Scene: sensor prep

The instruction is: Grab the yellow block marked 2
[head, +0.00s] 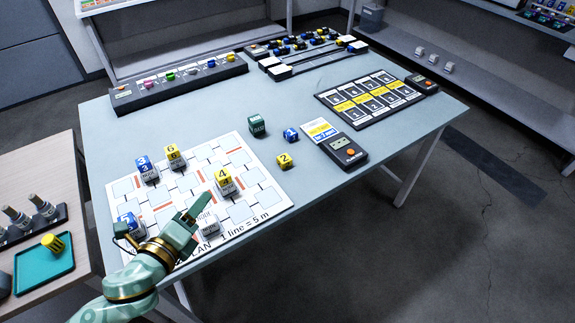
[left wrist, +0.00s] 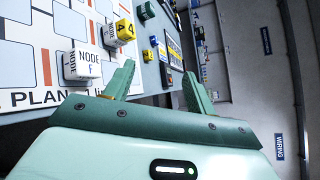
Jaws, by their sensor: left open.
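The yellow block marked 2 (head: 284,160) stands on the bare blue-grey table (head: 300,205), just right of the white plan sheet. A small yellow block beyond my fingers in the left wrist view (left wrist: 147,55) looks like the same one; its number is not readable there. My left gripper (head: 200,200) is over the near part of the plan sheet, left of and nearer than the block, and apart from it. In the left wrist view its two fingers (left wrist: 158,70) are spread with nothing between them. My right gripper is not in view.
A NODE F block (head: 210,228) and a yellow 4 block (head: 224,182) stand on the plan sheet (head: 262,200) near my left gripper.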

